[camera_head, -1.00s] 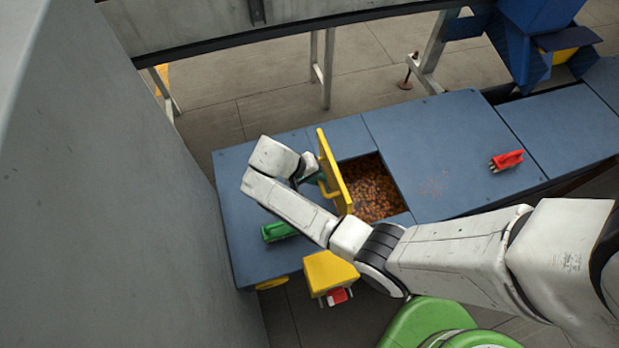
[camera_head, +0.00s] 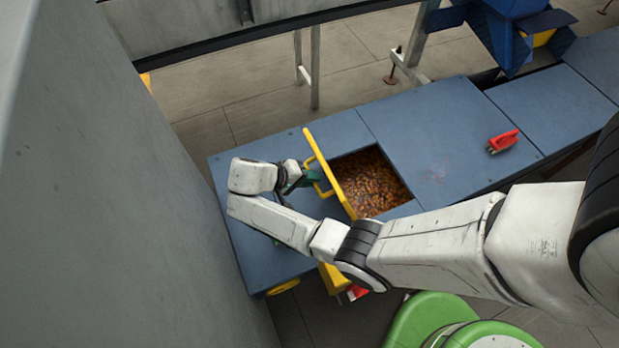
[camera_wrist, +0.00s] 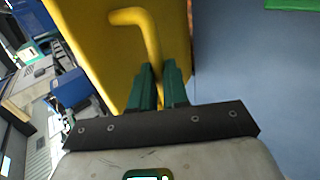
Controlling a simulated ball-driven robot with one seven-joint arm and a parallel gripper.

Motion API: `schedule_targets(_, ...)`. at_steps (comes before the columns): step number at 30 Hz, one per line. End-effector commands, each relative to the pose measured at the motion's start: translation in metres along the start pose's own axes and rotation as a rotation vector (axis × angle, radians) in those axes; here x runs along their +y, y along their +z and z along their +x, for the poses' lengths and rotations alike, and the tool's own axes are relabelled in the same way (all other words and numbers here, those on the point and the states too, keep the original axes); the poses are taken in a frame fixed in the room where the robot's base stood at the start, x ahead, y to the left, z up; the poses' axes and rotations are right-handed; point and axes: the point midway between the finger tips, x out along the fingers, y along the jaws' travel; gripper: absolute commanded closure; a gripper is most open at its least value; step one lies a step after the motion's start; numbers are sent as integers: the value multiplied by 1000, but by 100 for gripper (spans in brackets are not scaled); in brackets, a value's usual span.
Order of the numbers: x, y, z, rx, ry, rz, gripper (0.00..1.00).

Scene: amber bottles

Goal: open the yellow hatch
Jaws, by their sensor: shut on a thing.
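The yellow hatch (camera_head: 329,173) stands raised, tilted up at the left edge of an opening in the blue table. In the wrist view its flat yellow face (camera_wrist: 95,40) and bent bar handle (camera_wrist: 148,35) fill the upper left. My gripper (camera_head: 312,178) is on the hatch's left side at the handle. In the wrist view my gripper's green fingers (camera_wrist: 161,80) are shut on the lower part of the handle. The opening shows many small amber-brown bottles (camera_head: 372,182) inside.
The blue table top (camera_head: 420,130) is mostly clear. A red brush-like object (camera_head: 503,141) lies on its right part. A grey wall (camera_head: 110,200) stands close on the left. A dark blue machine (camera_head: 510,30) is at the back right.

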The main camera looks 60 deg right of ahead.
Motion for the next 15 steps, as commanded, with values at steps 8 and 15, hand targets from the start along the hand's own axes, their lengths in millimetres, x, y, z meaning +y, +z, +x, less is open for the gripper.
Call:
schedule_targets(8,-11,7,5,-5,-18,-20,64)
schedule_targets(15,-8,5,3,-5,-18,-16,60)
